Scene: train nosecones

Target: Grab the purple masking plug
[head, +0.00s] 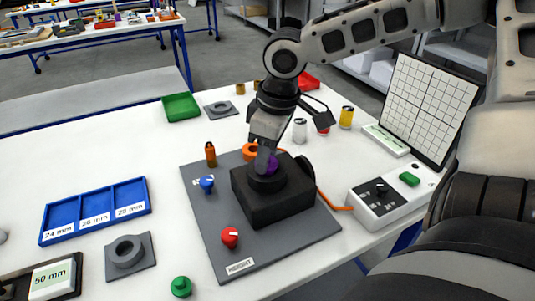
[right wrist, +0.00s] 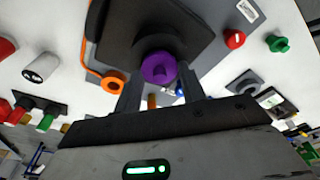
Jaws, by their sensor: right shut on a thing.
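The purple masking plug (head: 271,168) sits at the top of a black block (head: 276,205) on the grey baseplate; its round face shows in the right wrist view (right wrist: 158,68). My right gripper (head: 265,164) comes down from above, its fingers on either side of the plug, shut on it. The fingers hide much of the plug in the head view. I cannot tell whether the plug is still seated in the block. The left gripper is not in view.
Red (head: 230,237), blue (head: 207,184) and orange (head: 250,151) plugs stand around the block on the grey baseplate (head: 205,222). A control box (head: 385,203) and a gridded board (head: 430,108) are at right. A blue tray (head: 97,212) lies left.

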